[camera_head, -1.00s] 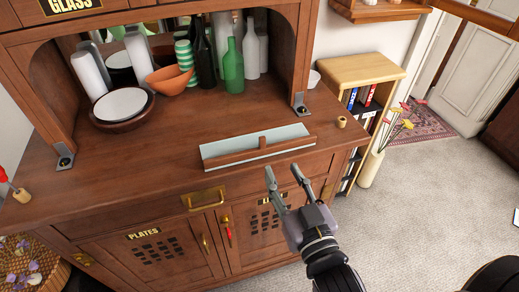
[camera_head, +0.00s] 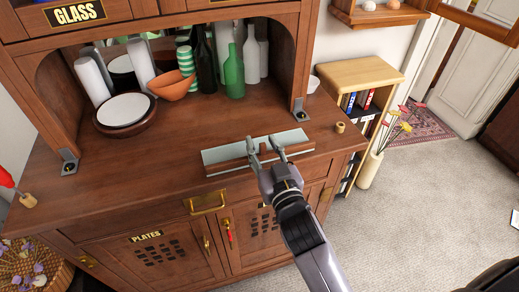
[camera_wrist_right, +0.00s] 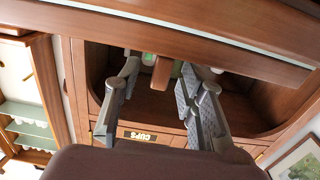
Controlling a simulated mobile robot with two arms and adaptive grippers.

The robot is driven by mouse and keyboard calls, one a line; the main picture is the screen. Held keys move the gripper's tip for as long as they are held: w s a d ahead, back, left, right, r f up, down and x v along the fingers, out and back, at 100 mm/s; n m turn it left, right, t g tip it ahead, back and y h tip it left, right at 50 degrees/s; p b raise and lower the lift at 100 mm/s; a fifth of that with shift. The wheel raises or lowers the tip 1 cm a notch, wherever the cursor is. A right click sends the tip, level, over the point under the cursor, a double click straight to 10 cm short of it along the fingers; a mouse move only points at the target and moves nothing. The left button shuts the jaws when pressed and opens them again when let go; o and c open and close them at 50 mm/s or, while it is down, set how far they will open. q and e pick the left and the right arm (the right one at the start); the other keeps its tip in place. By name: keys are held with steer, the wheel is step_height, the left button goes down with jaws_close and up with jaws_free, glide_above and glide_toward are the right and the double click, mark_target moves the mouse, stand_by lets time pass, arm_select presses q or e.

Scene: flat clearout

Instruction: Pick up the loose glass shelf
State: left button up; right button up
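My right gripper (camera_head: 263,147) is over the middle of the shelf, fingers apart. In the right wrist view, the open fingers (camera_wrist_right: 160,75) stand on either side of a small wooden block (camera_wrist_right: 161,73), with a gap visible. The wooden strip (camera_wrist_right: 180,35) runs across the top there. My gripper hides the middle of the shelf in the head view. My left gripper is not in view.
A green bottle (camera_head: 234,75), an orange bowl (camera_head: 172,84) and stacked plates (camera_head: 124,110) stand behind the shelf in the cabinet recess. A small wooden peg (camera_head: 340,127) is to the right. The counter left of the shelf is clear.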

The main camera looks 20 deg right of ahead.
jaws_close()
stand_by(0.5)
steer(key=shift+r, duration=0.1)
stand_by(0.3)
